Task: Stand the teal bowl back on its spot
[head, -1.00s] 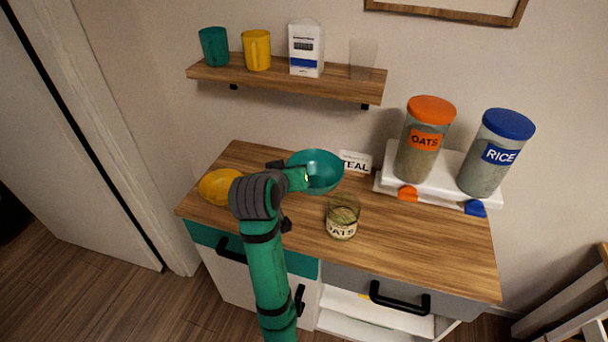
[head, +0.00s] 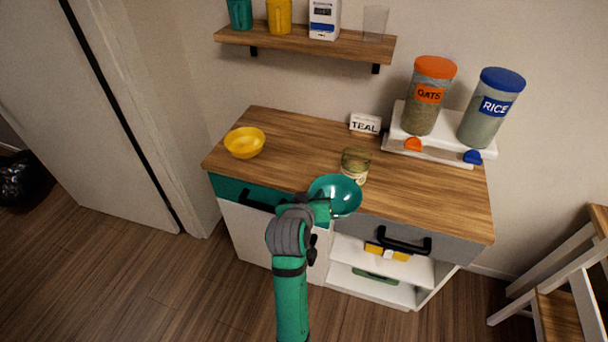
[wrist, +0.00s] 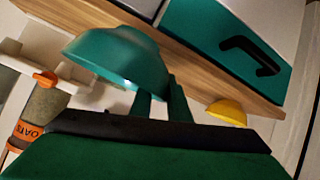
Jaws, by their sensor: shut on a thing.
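My gripper (head: 322,208) is shut on the teal bowl (head: 340,194), holding it by its near left side. The bowl appears in front of the counter's front edge, its open side facing up toward the head camera. In the wrist view the bowl (wrist: 115,58) shows its smooth outer side, next to my gripper's fingers (wrist: 162,100). A white card reading TEAL (head: 365,124) stands at the back of the wooden counter (head: 290,160). The counter in front of the card is bare as far as the glass jar.
A glass jar (head: 355,164) stands just behind the bowl. A yellow bowl (head: 244,142) sits at the counter's left. Oats (head: 429,96) and rice (head: 490,108) dispensers stand on a white base at the back right. A wall shelf (head: 310,45) holds mugs and a carton.

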